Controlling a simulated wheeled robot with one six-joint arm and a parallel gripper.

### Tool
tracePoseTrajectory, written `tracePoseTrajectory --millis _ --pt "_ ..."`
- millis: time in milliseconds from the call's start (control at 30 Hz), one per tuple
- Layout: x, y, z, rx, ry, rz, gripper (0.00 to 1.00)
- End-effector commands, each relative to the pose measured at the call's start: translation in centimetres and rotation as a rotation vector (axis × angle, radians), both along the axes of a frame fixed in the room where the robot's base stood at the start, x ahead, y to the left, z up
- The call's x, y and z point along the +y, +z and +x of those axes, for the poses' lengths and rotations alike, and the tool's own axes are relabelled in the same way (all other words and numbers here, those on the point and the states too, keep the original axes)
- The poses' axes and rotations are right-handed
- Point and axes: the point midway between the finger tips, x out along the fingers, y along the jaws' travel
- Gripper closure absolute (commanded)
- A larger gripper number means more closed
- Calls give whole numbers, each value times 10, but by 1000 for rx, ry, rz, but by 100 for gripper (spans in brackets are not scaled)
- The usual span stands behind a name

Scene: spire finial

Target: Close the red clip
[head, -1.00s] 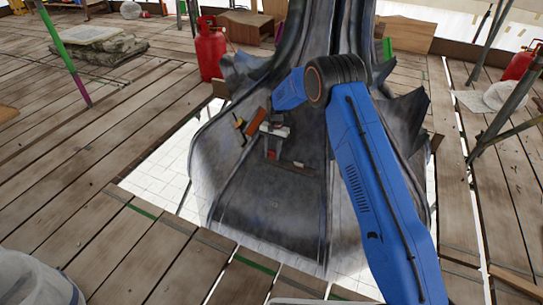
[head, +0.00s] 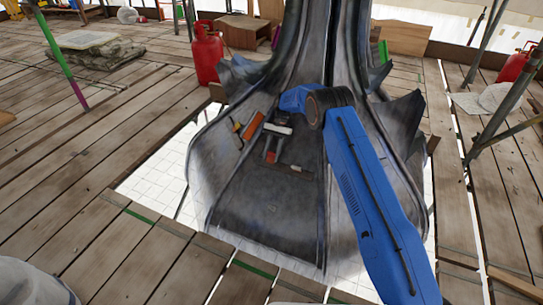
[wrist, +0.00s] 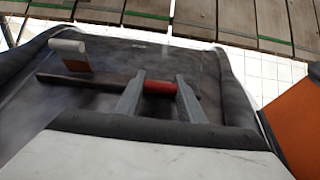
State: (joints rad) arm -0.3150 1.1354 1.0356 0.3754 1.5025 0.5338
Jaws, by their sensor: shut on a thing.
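The red clip (wrist: 158,87) sits on a dark bar (wrist: 90,79) that lies on the grey metal spire skirt. In the wrist view, the fingers of my gripper (wrist: 158,98) stand on either side of the red piece and are shut on it. In the head view, my gripper (head: 271,152) is low over the skirt, with the red piece small between its fingers. A pale, curved tab with a red underside (wrist: 72,55) stands at the other end of the bar; in the head view it is a small pale spot (head: 296,168).
A red gas cylinder (head: 207,55) stands behind left.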

Motion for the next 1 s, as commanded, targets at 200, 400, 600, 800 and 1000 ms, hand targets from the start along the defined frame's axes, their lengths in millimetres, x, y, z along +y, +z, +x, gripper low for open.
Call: tracePoseTrajectory --millis 200,400,600,800,1000 --pt "0 0 1 -2 -1 0 87" --pt "0 0 1 -2 -1 0 46" --pt "0 0 0 -1 -1 -1 46" --pt "0 5 0 -2 0 -1 46" --pt "0 28 1 -2 -1 0 46"
